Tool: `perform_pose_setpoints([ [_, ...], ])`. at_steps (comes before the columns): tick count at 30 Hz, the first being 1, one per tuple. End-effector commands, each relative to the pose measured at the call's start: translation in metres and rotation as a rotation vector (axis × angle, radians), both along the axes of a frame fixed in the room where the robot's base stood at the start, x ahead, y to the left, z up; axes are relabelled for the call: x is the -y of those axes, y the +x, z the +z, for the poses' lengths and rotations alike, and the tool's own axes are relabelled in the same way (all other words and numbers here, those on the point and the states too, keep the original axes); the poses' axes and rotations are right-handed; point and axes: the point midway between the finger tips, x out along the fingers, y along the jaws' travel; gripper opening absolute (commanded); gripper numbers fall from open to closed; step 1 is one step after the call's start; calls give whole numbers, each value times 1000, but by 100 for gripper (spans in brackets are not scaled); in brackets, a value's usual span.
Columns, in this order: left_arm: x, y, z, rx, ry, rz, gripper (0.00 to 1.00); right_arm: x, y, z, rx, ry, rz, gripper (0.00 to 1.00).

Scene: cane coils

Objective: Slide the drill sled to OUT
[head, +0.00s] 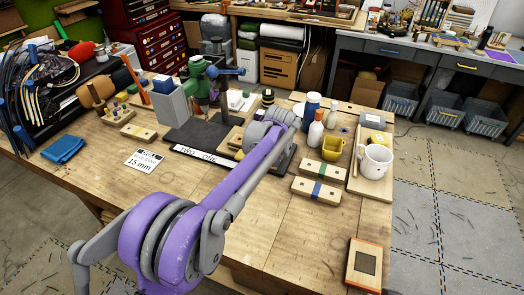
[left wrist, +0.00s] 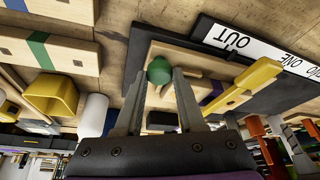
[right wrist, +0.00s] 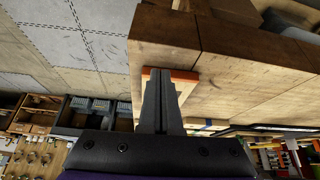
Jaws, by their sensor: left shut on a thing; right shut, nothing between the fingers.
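The drill sled shows in the left wrist view as a pale wooden board (left wrist: 205,66) on a dark base (left wrist: 285,92), with a green knob (left wrist: 158,70) and a yellow bar (left wrist: 247,84). My left gripper (left wrist: 164,76) is shut on the green knob. A white strip (left wrist: 235,40) beside the base reads OUT at one end. In the head view my left arm covers that end of the strip (head: 205,154) and much of the sled. The green drill press (head: 198,88) stands behind. My right gripper (left wrist: 164,76) is seen only in the right wrist view (right wrist: 168,76), shut and empty.
Right of the sled are a yellow cup (head: 332,148), a white mug (head: 376,161), bottles (head: 316,135) and striped wooden blocks (head: 318,190). An orange-framed box (head: 364,264) lies at the front right corner. The front table area is mostly clear.

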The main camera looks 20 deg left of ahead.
Motion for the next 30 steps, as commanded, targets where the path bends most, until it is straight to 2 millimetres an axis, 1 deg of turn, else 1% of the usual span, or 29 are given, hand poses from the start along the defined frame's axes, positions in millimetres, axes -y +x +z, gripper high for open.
perform_pose_setpoints([
  [1,5,-1,0,-1,0,0,0,0,0,0,0,0,0,0],
  [6,12,-1,0,-1,0,1,0,0,0,0,0,0,0,0],
  [17,15,-1,0,-1,-4,0,0,0,0,0,0,0,0,0],
  [18,15,-1,0,-1,-4,0,42,0,0,0,0,0,0,0],
  [22,15,-1,0,-1,-3,-1,65,0,0,0,0,0,0,0],
  [23,14,-1,0,-1,-2,-1,69,0,0,0,0,0,0,0],
  [30,13,-1,0,-1,0,0,69,0,0,0,0,0,0,0],
])
